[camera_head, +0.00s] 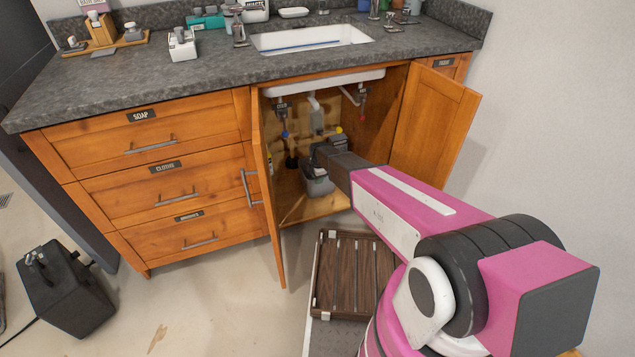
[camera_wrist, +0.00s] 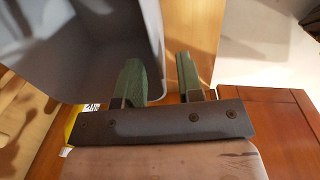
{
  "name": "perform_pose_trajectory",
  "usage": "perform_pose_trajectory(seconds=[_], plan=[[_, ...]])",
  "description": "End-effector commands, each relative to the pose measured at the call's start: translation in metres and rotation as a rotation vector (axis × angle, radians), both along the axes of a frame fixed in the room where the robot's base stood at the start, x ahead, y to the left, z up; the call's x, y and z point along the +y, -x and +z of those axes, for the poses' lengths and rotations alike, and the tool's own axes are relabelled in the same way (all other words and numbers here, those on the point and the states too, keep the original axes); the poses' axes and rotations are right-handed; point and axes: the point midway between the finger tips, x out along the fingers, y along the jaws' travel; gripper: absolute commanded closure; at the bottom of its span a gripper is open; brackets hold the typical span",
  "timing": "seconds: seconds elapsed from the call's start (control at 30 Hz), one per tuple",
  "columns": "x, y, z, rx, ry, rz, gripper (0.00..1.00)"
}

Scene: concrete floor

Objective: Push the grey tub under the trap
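The grey tub (camera_head: 318,184) stands on the floor of the open cabinet under the sink. In the wrist view the tub (camera_wrist: 85,45) fills the upper left, very close. The trap (camera_head: 316,112) hangs below the white basin, above and behind the tub; its lower part is partly hidden. My gripper (camera_head: 318,150) reaches into the cabinet at the tub. In the wrist view its two green fingers (camera_wrist: 160,68) are apart. The left finger overlaps the tub and the right one is beside its edge. I cannot tell whether they touch it.
The right cabinet door (camera_head: 433,125) stands wide open, and the left door (camera_head: 266,190) is swung outward beside the opening. A slatted wooden rack (camera_head: 350,275) lies in front of the cabinet. A black canister (camera_head: 65,290) stands on the floor at left. Floor between them is mostly clear.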

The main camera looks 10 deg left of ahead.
Motion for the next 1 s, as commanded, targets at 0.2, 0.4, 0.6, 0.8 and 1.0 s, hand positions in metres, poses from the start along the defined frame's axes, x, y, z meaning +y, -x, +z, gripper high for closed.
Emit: perform_pose_trajectory(seconds=[0.2, 0.4, 0.6, 0.8, 1.0], plan=[[-0.002, 0.004, 0.045, -0.002, -0.001, 0.000, 0.66], [-0.002, 0.005, 0.070, -0.001, 0.000, 0.000, 0.66], [-0.002, 0.005, 0.074, 0.000, 0.000, 0.000, 0.66], [-0.002, 0.005, 0.074, 0.000, 0.000, 0.000, 0.66], [-0.006, 0.007, 0.076, 0.001, 0.000, -0.014, 0.66]])
